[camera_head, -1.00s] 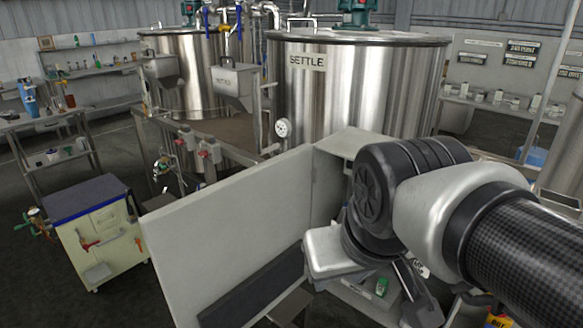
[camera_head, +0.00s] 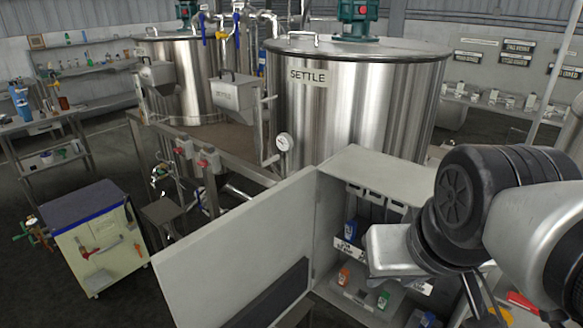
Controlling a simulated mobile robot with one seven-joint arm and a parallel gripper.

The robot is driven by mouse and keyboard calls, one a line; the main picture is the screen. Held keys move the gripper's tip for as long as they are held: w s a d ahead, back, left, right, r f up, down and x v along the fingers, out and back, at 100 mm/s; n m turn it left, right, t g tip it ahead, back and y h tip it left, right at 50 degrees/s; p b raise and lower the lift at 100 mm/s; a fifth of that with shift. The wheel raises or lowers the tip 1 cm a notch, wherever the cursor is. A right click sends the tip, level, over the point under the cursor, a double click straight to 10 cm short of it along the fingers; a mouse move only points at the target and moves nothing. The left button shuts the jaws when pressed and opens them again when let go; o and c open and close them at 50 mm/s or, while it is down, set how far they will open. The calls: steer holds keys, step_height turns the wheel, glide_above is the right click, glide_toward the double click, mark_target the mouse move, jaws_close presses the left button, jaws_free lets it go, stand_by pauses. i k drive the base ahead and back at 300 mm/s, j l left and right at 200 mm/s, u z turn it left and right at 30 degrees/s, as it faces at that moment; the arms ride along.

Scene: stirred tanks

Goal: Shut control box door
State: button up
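The control box (camera_head: 376,168) is a light grey cabinet in front of the large steel tank marked SETTLE. Its door (camera_head: 235,248) stands wide open to the left, with a dark panel low on its inner face. Inside the box I see a blue switch (camera_head: 351,229), an orange one (camera_head: 344,276) and a green one (camera_head: 383,299). My arm's wrist crosses the right part of the box opening and hides some of it. My gripper's fingertips are not clearly seen; only a dark part shows at the lower right. The wrist is apart from the door.
The SETTLE tank (camera_head: 350,110) stands behind the box. A tool cart (camera_head: 95,240) stands left of the door, with dark floor between them. A steel platform frame (camera_head: 195,165) with valves is behind the door. Shelves line the back walls.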

mark_target(248, 267)
steer(key=j+z, duration=0.25)
steer(key=z, duration=0.15)
steer(key=j+z, duration=0.25)
steer(key=z, duration=0.15)
steer(key=k+j+z, duration=0.1)
steer(key=z, duration=0.3)
steer(key=k+j+z, duration=0.25)
steer(key=j, duration=0.3)
steer(key=k+j+z, duration=0.25)
steer(key=k+j, duration=0.35)
steer(key=j, duration=0.15)
steer(key=k+j+z, duration=0.1)
steer(key=k+j, duration=0.3)
steer(key=j, duration=0.15)
steer(key=i+j, duration=0.3)
steer(key=j, duration=0.2)
steer(key=k+z, duration=0.1)
steer(key=k, duration=0.15)
